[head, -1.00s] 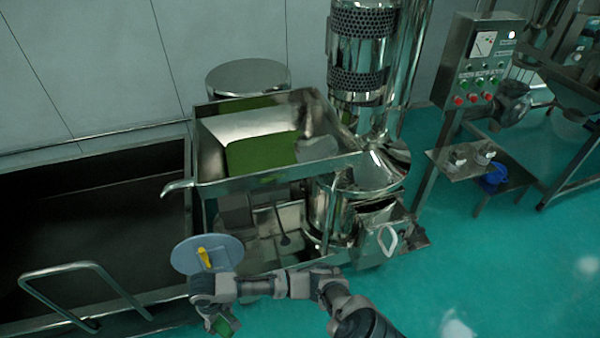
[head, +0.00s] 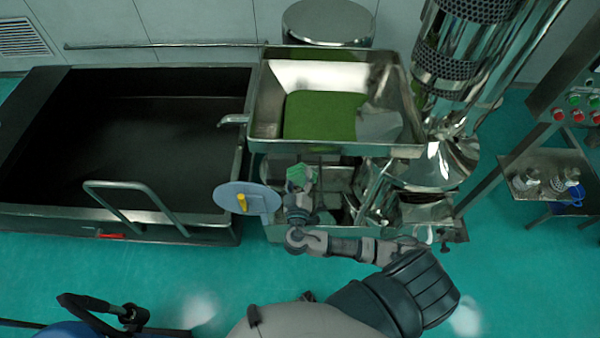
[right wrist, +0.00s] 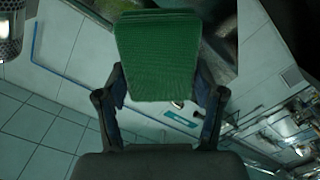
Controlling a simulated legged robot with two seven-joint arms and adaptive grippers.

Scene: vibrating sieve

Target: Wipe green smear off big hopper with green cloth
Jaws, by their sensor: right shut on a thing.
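The big hopper (head: 340,149) is an open metal tray in the upper middle of the head view. A flat green smear (head: 323,116) covers much of its inner floor. My right gripper (head: 301,184) is in front of and below the hopper's front rim, apart from it. It is shut on the green cloth (head: 300,174), which also shows between the fingers of the right gripper (right wrist: 160,100) in the right wrist view as a ribbed green pad (right wrist: 158,55). My left gripper is not in view.
A grey disc with a yellow handle (head: 241,202) is just left of my right gripper. A large dark basin (head: 130,140) with a metal rail lies left. Shiny cylindrical machinery (head: 455,160) stands right of the hopper. A control box (head: 575,100) is at far right.

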